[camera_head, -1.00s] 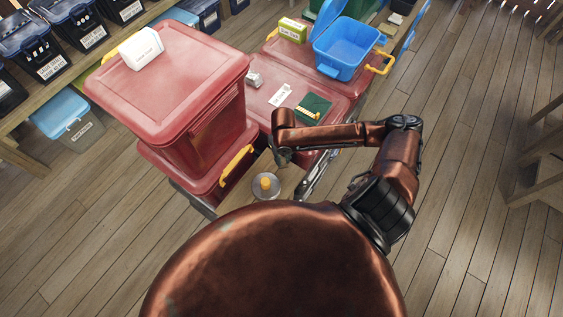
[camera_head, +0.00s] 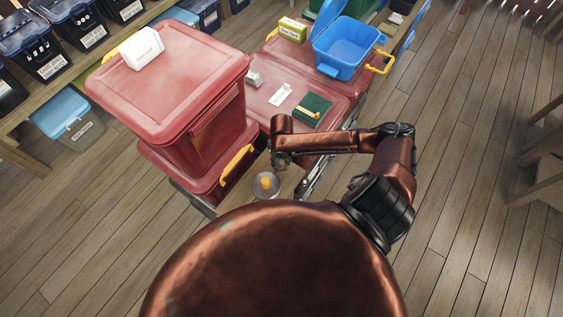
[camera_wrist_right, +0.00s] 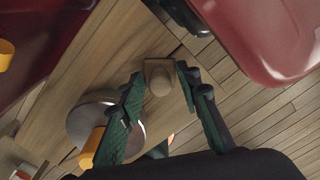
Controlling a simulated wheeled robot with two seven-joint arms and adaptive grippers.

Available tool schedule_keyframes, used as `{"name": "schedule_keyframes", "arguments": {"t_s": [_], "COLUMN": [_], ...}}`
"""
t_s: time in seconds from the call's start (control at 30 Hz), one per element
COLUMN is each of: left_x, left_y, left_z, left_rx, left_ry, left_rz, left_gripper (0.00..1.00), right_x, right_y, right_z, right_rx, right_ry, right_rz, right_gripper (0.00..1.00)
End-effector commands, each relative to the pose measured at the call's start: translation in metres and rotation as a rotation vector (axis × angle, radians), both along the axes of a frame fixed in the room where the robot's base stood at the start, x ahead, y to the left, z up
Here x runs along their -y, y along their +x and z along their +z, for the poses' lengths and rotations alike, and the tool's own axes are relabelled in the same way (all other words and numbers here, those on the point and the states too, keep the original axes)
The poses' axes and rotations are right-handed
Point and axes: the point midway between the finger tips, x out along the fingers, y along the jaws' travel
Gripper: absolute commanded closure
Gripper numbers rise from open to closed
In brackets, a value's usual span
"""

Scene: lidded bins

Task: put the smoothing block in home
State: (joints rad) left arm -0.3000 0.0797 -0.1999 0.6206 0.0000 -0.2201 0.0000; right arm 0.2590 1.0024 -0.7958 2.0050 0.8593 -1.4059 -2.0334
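A small wooden block with a rounded knob (camera_wrist_right: 158,77), which may be the smoothing block, shows in the wrist view between the fingertips of my right gripper (camera_wrist_right: 160,88). The fingers are apart, and I see no clear grip on the block. In the head view my right gripper (camera_head: 281,162) hangs over the wooden surface in front of the red bins, and the block is not clear there. A blue open bin (camera_head: 343,58) stands at the back right. I cannot read which container is home. My left gripper is not in view.
A round grey disc with a yellow knob (camera_head: 265,186) lies beside my right gripper. A tall red lidded bin (camera_head: 170,80) stands left.

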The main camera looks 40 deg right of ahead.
Motion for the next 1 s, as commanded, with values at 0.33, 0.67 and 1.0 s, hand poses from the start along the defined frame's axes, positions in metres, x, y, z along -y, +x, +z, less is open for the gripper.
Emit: {"name": "schedule_keyframes", "arguments": {"t_s": [0.33, 0.67, 1.0], "left_x": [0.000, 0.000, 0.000], "left_y": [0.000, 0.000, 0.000], "left_z": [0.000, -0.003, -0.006], "left_rx": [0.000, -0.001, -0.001], "left_ry": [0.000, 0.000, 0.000], "left_rz": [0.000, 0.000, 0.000], "left_gripper": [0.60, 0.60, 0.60], "right_x": [0.000, 0.001, 0.000], "right_y": [0.000, 0.002, 0.001], "right_z": [0.002, 0.056, 0.113], "right_rx": [0.000, 0.005, 0.001], "right_ry": [0.000, -0.001, 0.000], "right_rz": [0.000, 0.002, 0.000], "right_gripper": [0.65, 0.65, 0.65]}}
